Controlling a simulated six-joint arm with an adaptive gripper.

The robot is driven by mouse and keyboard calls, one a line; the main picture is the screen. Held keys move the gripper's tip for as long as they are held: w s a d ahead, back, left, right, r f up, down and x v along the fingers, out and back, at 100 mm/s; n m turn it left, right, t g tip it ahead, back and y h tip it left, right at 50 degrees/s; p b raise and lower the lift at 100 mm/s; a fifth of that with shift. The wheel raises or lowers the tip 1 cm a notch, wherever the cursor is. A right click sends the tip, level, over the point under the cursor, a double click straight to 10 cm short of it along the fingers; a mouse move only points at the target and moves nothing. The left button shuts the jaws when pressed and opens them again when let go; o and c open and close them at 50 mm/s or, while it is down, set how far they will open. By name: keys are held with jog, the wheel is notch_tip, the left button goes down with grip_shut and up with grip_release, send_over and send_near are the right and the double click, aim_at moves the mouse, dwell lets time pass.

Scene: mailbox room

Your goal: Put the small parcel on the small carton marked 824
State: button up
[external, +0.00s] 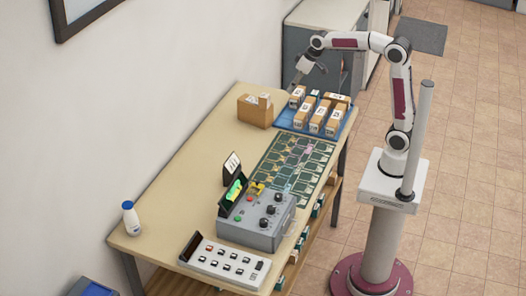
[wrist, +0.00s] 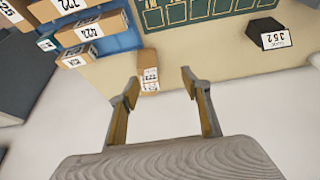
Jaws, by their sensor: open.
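My gripper (external: 301,82) is high above the far end of the table, near the tray, in the external view. In the wrist view it (wrist: 160,88) is open, with nothing held between its fingers. Several brown cartons with white number labels (external: 317,117) stand on a blue tray (external: 345,128). They also show at the upper left of the wrist view (wrist: 80,33). I cannot tell for certain which label reads 824. A small white-and-teal box (external: 314,93) among the cartons may be the small parcel; a similar box shows in the wrist view (wrist: 47,43).
A brown box with papers (external: 255,110) stands left of the tray. A green patterned board (external: 290,168), a grey control box (external: 257,222), a white button panel (external: 224,262) and a dark card holder (external: 232,168) occupy the nearer table. A white bottle (external: 131,218) stands at the near-left corner.

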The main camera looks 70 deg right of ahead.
jog(key=s+a+f, duration=0.2)
jog(key=s, duration=1.2)
jog(key=s+a+f, duration=0.2)
jog(key=s, duration=1.2)
jog(key=shift+s+a+f+t, duration=0.3)
jog(key=shift+f+t, duration=0.05)
jog(key=shift+t, duration=0.05)
